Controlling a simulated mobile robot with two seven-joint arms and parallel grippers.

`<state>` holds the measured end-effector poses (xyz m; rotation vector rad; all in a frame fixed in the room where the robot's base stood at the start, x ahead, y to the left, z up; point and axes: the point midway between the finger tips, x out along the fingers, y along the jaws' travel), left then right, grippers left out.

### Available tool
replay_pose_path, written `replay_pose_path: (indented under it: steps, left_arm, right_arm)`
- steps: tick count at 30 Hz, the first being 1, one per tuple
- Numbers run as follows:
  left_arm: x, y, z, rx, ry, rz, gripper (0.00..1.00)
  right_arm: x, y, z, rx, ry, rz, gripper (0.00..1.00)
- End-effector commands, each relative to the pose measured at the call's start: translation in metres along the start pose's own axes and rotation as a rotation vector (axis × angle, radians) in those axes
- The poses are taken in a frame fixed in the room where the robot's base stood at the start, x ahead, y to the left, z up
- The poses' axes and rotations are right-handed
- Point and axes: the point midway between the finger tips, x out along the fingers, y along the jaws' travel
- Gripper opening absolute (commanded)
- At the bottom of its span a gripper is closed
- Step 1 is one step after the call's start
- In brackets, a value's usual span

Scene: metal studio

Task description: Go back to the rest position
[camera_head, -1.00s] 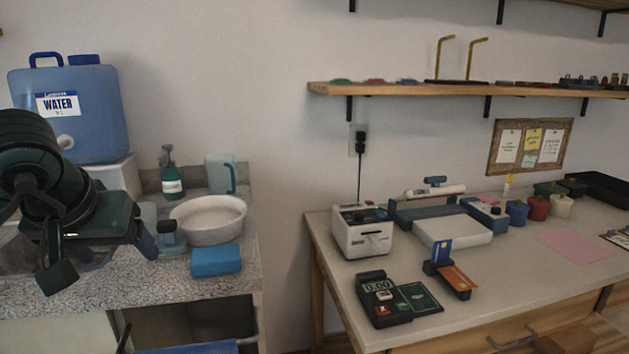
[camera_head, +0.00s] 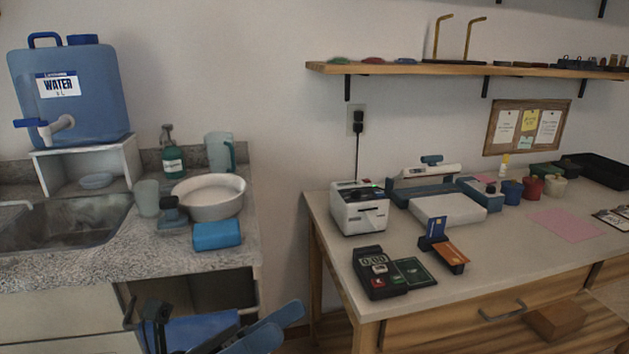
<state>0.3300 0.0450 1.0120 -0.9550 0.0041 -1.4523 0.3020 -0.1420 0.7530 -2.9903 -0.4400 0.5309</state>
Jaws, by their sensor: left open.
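My left gripper (camera_head: 283,323) shows low at the bottom edge of the view, left of centre. Its two blue-grey fingers are spread apart with nothing visible between them. It is in front of the open cabinet under the stone counter (camera_head: 60,268), below the counter top and apart from the things on it. The rest of the left arm is mostly cut off by the bottom edge. My right gripper is not in view.
The counter holds a water jug (camera_head: 70,95) on a white stand, a white bowl (camera_head: 208,198) and a blue sponge (camera_head: 217,236). The wooden table (camera_head: 440,292) at right carries a card reader (camera_head: 379,272), a label printer (camera_head: 359,210) and several small jars. A gap separates counter and table.

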Motion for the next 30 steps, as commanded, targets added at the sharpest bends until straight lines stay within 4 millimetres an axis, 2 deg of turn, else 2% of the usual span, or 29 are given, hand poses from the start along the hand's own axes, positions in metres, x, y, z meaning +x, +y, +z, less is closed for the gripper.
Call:
replay_pose_path:
  steps: [1,3,5,7,12,18,21,23,30]
  left_arm:
    - [-0.013,0.012,0.005,-0.218,-0.149,0.067,0.75]
    - [-0.038,0.034,0.01,-0.526,-0.362,0.152,0.75]
    - [-0.064,0.053,0.007,-0.776,-0.542,0.213,0.75]
    - [-0.094,0.073,-0.004,-1.033,-0.735,0.27,0.75]
    - [-0.157,0.099,-0.049,-1.489,-1.116,0.351,0.75]
    - [-0.207,0.104,-0.106,-1.847,-1.472,0.39,0.75]
    - [-0.227,0.1,-0.136,-1.992,-1.64,0.397,0.75]
    - [-0.218,0.095,-0.124,-1.983,-1.638,0.413,0.75]
    - [-0.21,0.09,-0.115,-1.959,-1.673,0.509,0.75]
  right_arm:
    - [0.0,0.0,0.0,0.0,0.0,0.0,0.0]
    - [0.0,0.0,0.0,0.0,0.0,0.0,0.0]
    - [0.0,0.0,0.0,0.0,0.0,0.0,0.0]
    - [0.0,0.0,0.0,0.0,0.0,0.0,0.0]
    - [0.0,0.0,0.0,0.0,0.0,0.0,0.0]
    - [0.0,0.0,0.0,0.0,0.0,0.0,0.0]
    - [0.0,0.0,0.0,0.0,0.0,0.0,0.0]
    - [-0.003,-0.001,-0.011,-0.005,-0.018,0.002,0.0]
    - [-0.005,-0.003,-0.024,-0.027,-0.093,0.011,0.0]
